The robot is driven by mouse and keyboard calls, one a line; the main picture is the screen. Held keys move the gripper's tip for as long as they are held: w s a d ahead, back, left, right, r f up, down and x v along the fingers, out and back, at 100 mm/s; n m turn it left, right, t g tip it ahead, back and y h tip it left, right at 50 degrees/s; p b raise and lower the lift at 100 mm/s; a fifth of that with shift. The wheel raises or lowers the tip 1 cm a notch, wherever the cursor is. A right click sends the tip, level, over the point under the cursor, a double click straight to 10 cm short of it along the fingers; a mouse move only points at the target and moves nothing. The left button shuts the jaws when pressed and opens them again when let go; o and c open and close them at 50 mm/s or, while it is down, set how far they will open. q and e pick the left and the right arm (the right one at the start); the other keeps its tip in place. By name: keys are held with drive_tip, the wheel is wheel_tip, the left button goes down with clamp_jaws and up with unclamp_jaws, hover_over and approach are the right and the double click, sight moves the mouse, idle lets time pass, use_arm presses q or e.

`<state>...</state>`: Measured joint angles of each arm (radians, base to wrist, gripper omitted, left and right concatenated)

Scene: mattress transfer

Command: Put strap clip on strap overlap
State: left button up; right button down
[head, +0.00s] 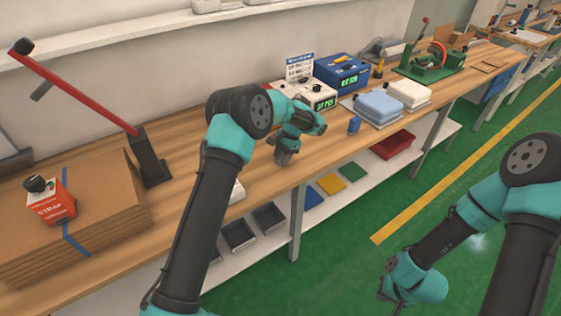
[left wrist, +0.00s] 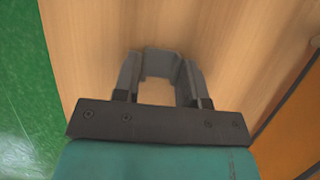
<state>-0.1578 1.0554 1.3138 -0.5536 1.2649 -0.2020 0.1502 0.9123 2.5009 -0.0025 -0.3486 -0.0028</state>
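My left gripper (head: 285,156) hangs over the wooden bench, pointing down. In the left wrist view its fingers (left wrist: 160,85) are on either side of a small grey piece (left wrist: 162,64), which looks like the strap clip, with bare wood below. A blue strap (head: 75,241) runs over the cardboard stack (head: 100,205) at the left, well apart from this gripper. A red box (head: 52,204) labelled STRAP with a black knob stands on the stack; I cannot make out the strap overlap. My right gripper (head: 393,293) is low over the green floor, its fingers unclear.
A red-handled lever press (head: 148,155) stands beside the stack. Behind my left gripper are a white device with a display (head: 312,95) and a blue one (head: 343,75). Trays (head: 238,233) sit underneath.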

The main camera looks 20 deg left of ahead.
use_arm(q)
drive_tip(key=c, duration=0.5)
drive_tip(key=shift+r, duration=0.15)
drive_tip(key=shift+r, duration=1.55)
drive_tip(key=shift+s+d+r, duration=0.1)
drive_tip(key=shift+s, duration=0.2)
drive_tip(key=s+d, duration=0.1)
drive_tip(key=s, duration=0.4)
drive_tip(key=s+d+r, duration=0.1)
drive_tip(key=s, duration=0.4)
drive_tip(key=s+d, duration=0.2)
drive_tip(key=s, duration=0.2)
drive_tip(key=shift+s+r, duration=0.2)
drive_tip(key=shift+s, duration=0.2)
